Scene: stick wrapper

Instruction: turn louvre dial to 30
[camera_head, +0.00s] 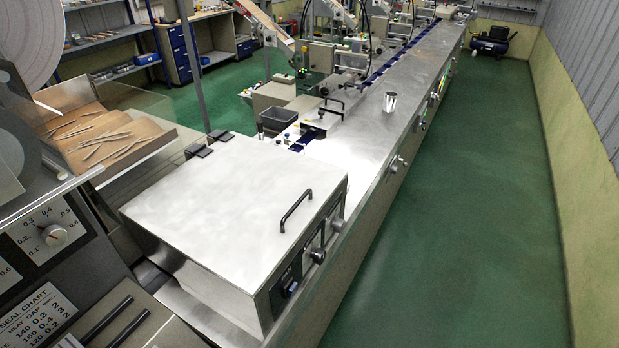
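No dial that I can read as marked for the louvre is in view. A pale knob dial (53,236) on the grey panel at the far left has a scale from about 0.1 to 0.6. On the front side of the large steel box are small knobs, one round knob (318,255) near its right end and a dark switch or knob (290,288) lower down; their markings are too small to read. More small knobs (398,162) sit along the side of the long steel line. Neither of my grippers is in view.
The steel box (240,215) with a black handle (296,210) fills the middle. A seal chart (38,316) is at lower left. A tray of sticks (110,138) is behind it. Green floor (470,230) is clear at right.

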